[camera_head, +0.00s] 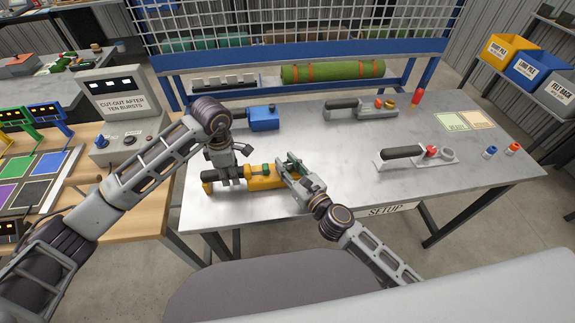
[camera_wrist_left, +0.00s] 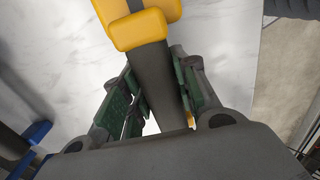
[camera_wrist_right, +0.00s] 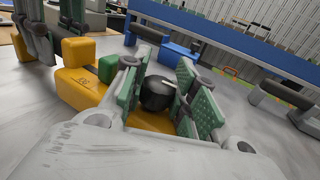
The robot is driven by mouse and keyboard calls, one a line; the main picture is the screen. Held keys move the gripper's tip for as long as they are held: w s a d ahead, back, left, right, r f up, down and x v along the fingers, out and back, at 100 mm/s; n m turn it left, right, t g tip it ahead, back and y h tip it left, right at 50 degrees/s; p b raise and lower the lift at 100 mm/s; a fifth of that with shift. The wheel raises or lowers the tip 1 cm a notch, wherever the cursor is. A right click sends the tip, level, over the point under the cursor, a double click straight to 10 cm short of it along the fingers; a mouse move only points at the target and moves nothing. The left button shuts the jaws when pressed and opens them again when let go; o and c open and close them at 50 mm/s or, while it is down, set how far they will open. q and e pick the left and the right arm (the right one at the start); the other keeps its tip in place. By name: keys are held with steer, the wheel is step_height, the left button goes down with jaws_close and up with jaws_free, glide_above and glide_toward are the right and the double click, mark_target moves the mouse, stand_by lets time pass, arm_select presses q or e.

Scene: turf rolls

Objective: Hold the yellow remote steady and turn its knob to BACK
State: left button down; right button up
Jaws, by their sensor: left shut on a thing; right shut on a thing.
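The yellow remote (camera_head: 259,184) lies near the front left of the metal table, its dark handle (camera_wrist_left: 152,78) pointing left. My left gripper (camera_head: 226,180) is shut on the handle, which runs between its green pads in the left wrist view. My right gripper (camera_head: 288,168) is at the remote's right end, shut on the round black knob (camera_wrist_right: 157,93), which has a pale pointer mark. A green block (camera_wrist_right: 107,68) stands on the remote beside the knob. The knob is hidden by the gripper in the head view. I cannot read its position labels.
A blue remote (camera_head: 263,117) and two grey ones (camera_head: 362,110) (camera_head: 436,155) lie farther off on the table (camera_head: 330,150). A red bottle-like piece (camera_head: 416,97) and small caps stand to the right. A cut-out box (camera_head: 118,108) stands on the left bench. The table middle is clear.

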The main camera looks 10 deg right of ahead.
arm_select(q)
steer(key=shift+f, duration=0.1)
arm_select(e)
steer(key=shift+n+g+y, duration=0.8)
steer(key=shift+n+y, duration=0.2)
steer(key=shift+y, duration=0.4)
steer(key=shift+n+g+y, duration=1.1)
steer(key=shift+y, duration=0.2)
steer(key=shift+n+g+y, duration=1.7)
steer(key=shift+n+g, duration=0.3)
steer(key=shift+g, duration=0.6)
arm_select(q)
steer(key=shift+d, duration=0.1)
arm_select(e)
steer(key=shift+n+g+y, duration=0.4)
steer(key=shift+n+g, duration=0.85)
steer(key=shift+g, duration=0.7)
steer(key=shift+n+g+y, duration=0.4)
steer(key=shift+n+g, duration=0.85)
steer(key=shift+g, duration=0.7)
steer(key=shift+a+f+n+g+h, duration=0.1)
steer(key=shift+n+g+h, duration=0.2)
steer(key=shift+n+g, duration=1.35)
steer(key=shift+g, duration=0.65)
steer(key=o, duration=1.1)
steer(key=shift+c, duration=0.2)
